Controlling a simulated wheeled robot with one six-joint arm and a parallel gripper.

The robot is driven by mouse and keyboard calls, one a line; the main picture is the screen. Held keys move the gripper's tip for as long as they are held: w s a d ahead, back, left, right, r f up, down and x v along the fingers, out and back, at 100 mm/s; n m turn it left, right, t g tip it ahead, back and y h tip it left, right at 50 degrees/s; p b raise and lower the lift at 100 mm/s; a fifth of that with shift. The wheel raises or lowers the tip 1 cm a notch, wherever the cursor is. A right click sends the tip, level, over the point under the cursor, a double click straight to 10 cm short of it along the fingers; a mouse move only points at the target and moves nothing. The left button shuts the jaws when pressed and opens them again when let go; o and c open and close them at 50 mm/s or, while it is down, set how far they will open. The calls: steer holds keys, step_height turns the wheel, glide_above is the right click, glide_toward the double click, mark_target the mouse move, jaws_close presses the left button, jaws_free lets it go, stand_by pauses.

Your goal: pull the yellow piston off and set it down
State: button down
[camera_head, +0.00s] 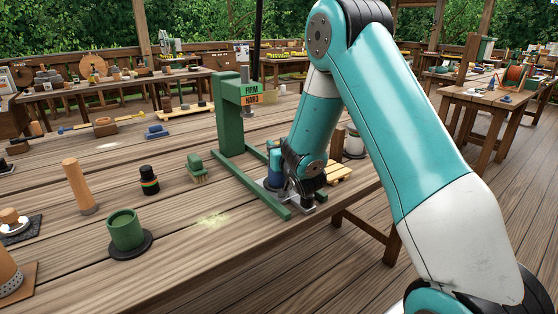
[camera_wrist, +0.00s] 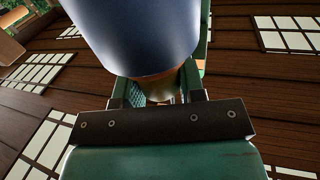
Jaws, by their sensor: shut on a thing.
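My gripper (camera_head: 292,182) is low at the foot of the green press frame (camera_head: 229,122), beside a blue upright cylinder (camera_head: 274,163). In the wrist view the jaws (camera_wrist: 163,88) close around a small tan-yellow piece (camera_wrist: 160,90), apparently the yellow piston; most of it is hidden. A large dark blue rounded body (camera_wrist: 145,35) with an orange-brown underside fills the upper middle of that view, close to the jaws. In the head view my wrist covers whatever is held, and I cannot tell whether it is still joined to anything.
A green cup (camera_head: 126,230) on a dark disc, a black banded cylinder (camera_head: 149,180), a green brush (camera_head: 196,166) and a wooden peg (camera_head: 77,186) stand left of the press. A small wooden pallet (camera_head: 341,172) lies behind my wrist. The front middle of the table is fairly clear.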

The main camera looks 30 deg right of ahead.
steer(key=shift+r, duration=0.2)
steer(key=shift+r+p, duration=2.15)
steer(key=shift+r+p, duration=1.85)
steer(key=shift+r, duration=0.15)
